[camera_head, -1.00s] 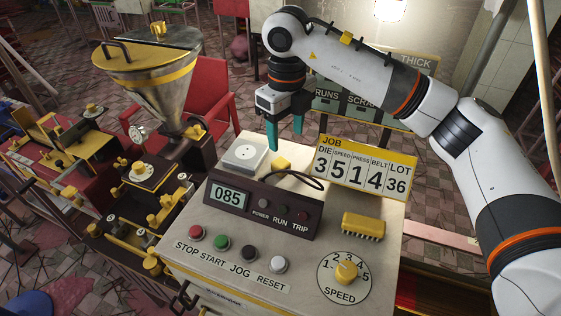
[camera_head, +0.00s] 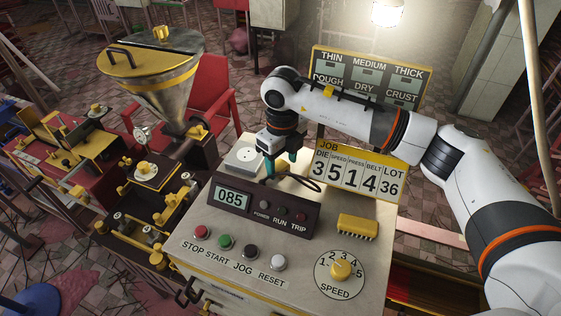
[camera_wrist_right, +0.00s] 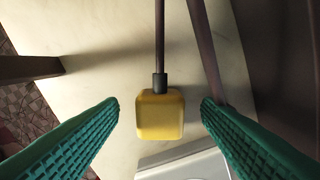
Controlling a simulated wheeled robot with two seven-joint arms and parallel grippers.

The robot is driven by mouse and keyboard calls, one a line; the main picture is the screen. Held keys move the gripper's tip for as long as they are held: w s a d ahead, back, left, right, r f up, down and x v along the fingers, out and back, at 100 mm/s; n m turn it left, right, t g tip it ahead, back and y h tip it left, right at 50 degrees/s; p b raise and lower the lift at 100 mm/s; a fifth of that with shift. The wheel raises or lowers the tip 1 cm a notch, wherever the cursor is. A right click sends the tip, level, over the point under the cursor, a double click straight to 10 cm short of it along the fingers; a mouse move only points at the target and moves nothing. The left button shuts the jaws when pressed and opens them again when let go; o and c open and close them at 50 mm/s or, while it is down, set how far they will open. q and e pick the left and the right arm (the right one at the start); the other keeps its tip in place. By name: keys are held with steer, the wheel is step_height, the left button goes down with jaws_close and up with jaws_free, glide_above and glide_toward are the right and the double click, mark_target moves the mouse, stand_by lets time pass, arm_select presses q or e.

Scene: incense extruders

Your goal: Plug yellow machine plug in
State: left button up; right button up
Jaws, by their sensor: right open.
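The yellow plug (camera_wrist_right: 160,115) lies on the cabinet top with its dark cable running away from it in the right wrist view. My right gripper (camera_wrist_right: 160,108) is open, with one green finger on each side of the plug and a gap to both. My left gripper is out of view.
The dark display box (camera_head: 262,208) reading 085 stands in front of the gripper, with a cable loop (camera_head: 305,180) beside it. The JOB sign (camera_head: 360,173) stands close on the right. A metal hopper (camera_head: 160,80) is at the left.

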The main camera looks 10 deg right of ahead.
mark_target(282, 165)
steer(key=shift+f, duration=0.2)
steer(key=shift+c, duration=0.6)
steer(key=c, duration=1)
steer(key=shift+o, duration=0.2)
steer(key=shift+r, duration=0.3)
step_height(282, 165, up, 10)
steer(key=b, duration=0.3)
steer(key=shift+f+b, duration=0.25)
steer(key=shift+b, duration=0.15)
